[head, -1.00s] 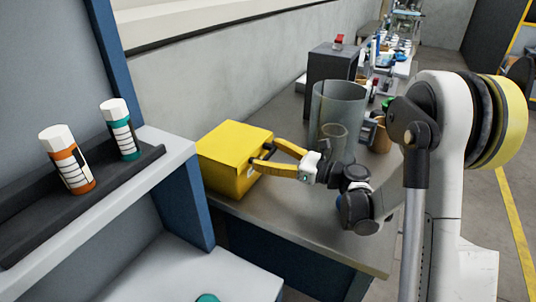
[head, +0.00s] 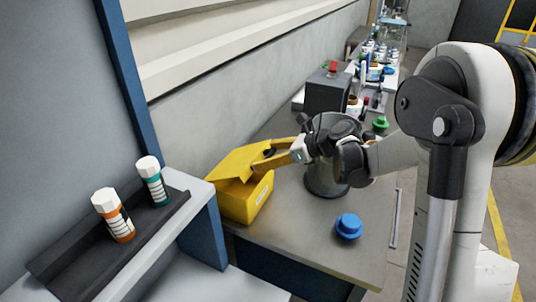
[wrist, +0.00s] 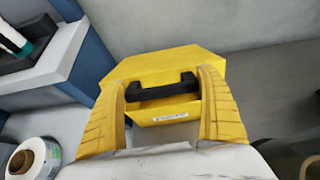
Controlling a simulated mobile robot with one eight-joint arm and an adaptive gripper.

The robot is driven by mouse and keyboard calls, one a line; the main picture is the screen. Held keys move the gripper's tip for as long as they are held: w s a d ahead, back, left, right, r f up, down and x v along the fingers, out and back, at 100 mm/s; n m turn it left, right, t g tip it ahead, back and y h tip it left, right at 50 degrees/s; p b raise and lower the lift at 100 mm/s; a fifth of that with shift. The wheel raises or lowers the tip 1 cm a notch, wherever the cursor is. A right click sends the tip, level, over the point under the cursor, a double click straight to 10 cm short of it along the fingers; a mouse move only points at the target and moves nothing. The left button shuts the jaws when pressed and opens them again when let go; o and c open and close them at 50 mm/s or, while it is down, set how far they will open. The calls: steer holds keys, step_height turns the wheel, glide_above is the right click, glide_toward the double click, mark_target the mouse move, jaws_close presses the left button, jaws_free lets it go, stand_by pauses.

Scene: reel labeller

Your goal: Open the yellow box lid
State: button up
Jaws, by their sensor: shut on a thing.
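The yellow box (head: 246,203) stands on the grey bench, left of centre in the head view. Its yellow lid (head: 232,163) is tilted, with its front edge raised off the box body. A black handle (wrist: 162,88) on the lid shows in the wrist view, above a small white label. My gripper (head: 261,158) has yellow fingers and is at the lid's raised front edge. In the wrist view my gripper (wrist: 163,82) has one finger at each end of the handle and is shut on it. The inside of the box is hidden.
A blue round-topped object (head: 348,226) sits on the bench at front right. A grey cylinder (head: 322,183) stands partly behind my wrist. A dark box (head: 327,92) is farther back. Orange (head: 113,215) and teal (head: 152,181) bottles stand on the left shelf tray.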

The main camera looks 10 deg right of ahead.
steer(key=w+a+r+g+h+p, duration=0.5)
steer(key=w+a+r+h+p, duration=0.2)
steer(key=a+r+p, duration=0.3)
steer(key=shift+w+a+r+g+p, duration=0.35)
steer(key=shift+w+p, duration=0.25)
steer(key=shift+p, duration=0.2)
steer(key=w+a, duration=0.2)
steer(key=w+a+p, duration=0.1)
steer(key=shift+a+r, duration=0.25)
steer(key=shift+a, duration=0.15)
steer(key=shift+w+a, duration=0.35)
steer(key=shift+a, duration=0.1)
steer(key=o, duration=1.2)
steer(key=shift+a+f, duration=0.1)
steer(key=v, duration=1.2)
steer(key=shift+w+a, duration=0.1)
steer(key=shift+a, duration=0.05)
